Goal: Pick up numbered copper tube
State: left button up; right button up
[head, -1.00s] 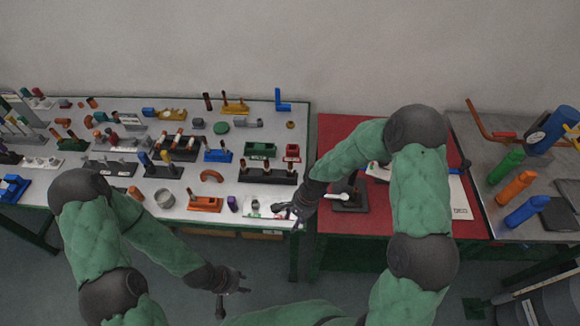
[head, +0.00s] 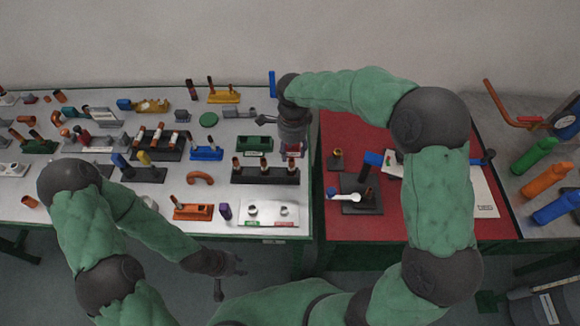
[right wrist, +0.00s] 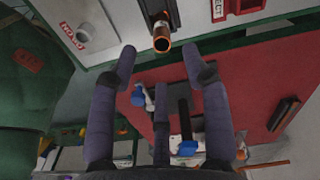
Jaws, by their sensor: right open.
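Copper tubes with orange-brown tops stand upright in a black holder (head: 265,175) at the right of the grey table. The right-hand tube (head: 293,165) is beneath my right gripper (head: 291,146). In the right wrist view, a copper tube (right wrist: 162,38) in a dark holder shows beyond the spread, empty fingers of my right gripper (right wrist: 160,70), not touching them. Copper tubes with white labels (head: 157,137) stand in another black rack; I cannot read the labels. My left gripper (head: 226,272) hangs empty in front of the table, its fingers apart.
A white plate (head: 285,212) with two cups lies at the table's front right. A red bin (head: 292,151) and a green bin (head: 252,144) stand behind the black holder. A red table (head: 340,228) carries a black stand (head: 362,196). Blue, orange and green cylinders lie far right.

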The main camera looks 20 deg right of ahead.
aim_at(292, 161)
notch_tip(292, 161, down, 5)
jog(key=shift+f+b, duration=0.1)
jog(key=shift+b, duration=0.45)
notch_tip(292, 161, down, 5)
jog(key=shift+w+f+b, duration=0.1)
jog(key=shift+w+b, duration=0.05)
jog(key=shift+b, duration=0.75)
grip_shut()
